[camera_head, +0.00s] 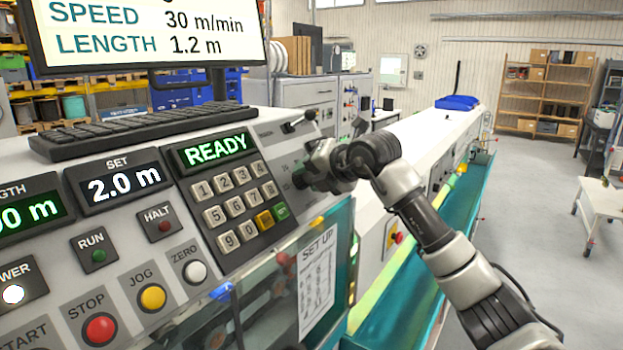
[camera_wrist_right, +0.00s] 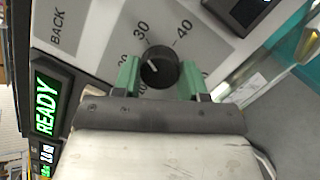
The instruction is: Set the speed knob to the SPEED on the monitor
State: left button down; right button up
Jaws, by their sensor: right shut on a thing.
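The monitor (camera_head: 150,30) in the head view reads SPEED 30 m/min and LENGTH 1.2 m. The black round speed knob (camera_wrist_right: 160,68) is in the middle of the right wrist view, with a short white mark on its face, left of its middle. The numbers 30 and 40 are printed above it in that view; other numbers are partly covered. My right gripper (camera_head: 312,172) is shut on the knob, one green finger on each side. In the head view the gripper largely hides the knob. My left gripper is not in view.
The sloped console (camera_head: 135,225) carries a keypad (camera_head: 235,203), a READY display (camera_head: 214,150), a SET display (camera_head: 118,184) reading 2.0 m and several buttons. A lever (camera_head: 300,121) stands just above my right gripper. A keyboard (camera_head: 140,130) lies behind. Open floor lies at the right.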

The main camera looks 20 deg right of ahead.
jog(key=shift+r+m+h, duration=0.1)
jog(key=shift+m+h, duration=0.2)
jog(key=shift+m, duration=0.4)
jog(key=o, duration=0.9)
jog(key=shift+s+d+b, duration=0.15)
jog(key=shift+s+b, duration=0.15)
jog(key=shift+b, duration=0.1)
jog(key=b+v, duration=0.3)
jog(key=v, duration=0.7)
jog(key=shift+d+r, duration=0.1)
